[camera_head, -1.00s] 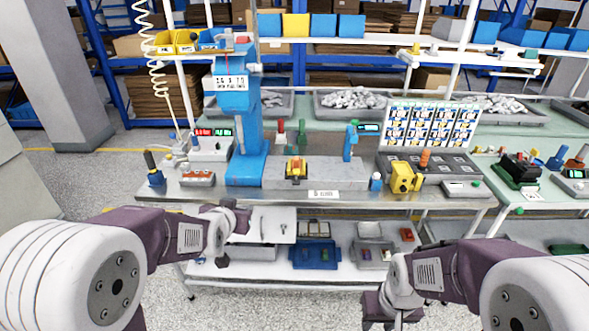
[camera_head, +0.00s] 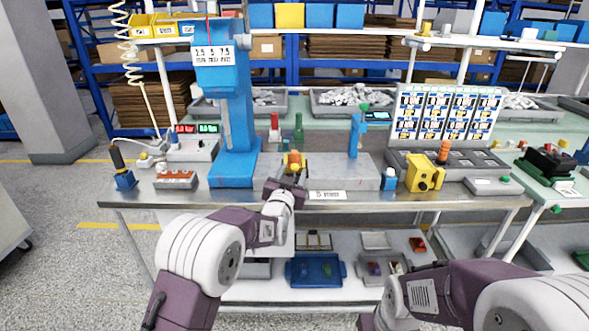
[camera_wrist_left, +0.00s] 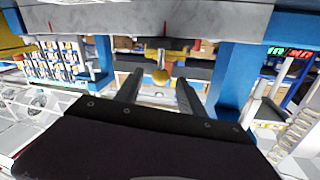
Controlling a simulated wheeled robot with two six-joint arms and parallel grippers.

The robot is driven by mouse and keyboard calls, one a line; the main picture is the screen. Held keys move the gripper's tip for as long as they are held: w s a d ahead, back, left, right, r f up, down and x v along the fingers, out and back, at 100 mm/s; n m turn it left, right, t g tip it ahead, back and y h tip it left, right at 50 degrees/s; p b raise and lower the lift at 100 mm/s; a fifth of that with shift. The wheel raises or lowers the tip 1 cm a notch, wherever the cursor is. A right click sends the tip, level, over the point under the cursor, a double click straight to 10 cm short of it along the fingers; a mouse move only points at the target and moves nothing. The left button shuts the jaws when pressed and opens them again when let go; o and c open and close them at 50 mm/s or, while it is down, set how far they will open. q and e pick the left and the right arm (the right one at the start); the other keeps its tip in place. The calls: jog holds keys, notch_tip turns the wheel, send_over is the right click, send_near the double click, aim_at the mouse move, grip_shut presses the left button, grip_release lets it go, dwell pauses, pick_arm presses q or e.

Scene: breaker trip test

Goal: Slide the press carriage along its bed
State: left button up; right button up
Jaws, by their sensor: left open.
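The press carriage (camera_head: 293,162), small with yellow and orange-red parts, sits on the grey bed (camera_head: 336,174) to the right of the blue press column (camera_head: 236,120). My left gripper (camera_head: 287,186) is at the near edge of the bed, just in front of the carriage and partly covering it. In the left wrist view, which looks upside down, the open fingers (camera_wrist_left: 160,92) point toward the yellow carriage with its orange knob (camera_wrist_left: 161,76). The knob shows in the gap beyond the fingertips; contact cannot be told. My right arm is at the lower right, its gripper cut off by the frame.
A yellow device (camera_head: 424,172) and a blue post (camera_head: 356,135) stand right of the carriage. A red-topped box (camera_head: 175,180) and a dark-handled blue block (camera_head: 124,178) stand at the left. A small white sign (camera_head: 327,195) is at the table's front edge.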

aim_at(294, 170)
pick_arm(q)
jog(key=w, duration=0.3)
jog(key=shift+w+d, duration=0.2)
jog(key=shift+d, duration=0.1)
grip_shut()
dwell(1.2)
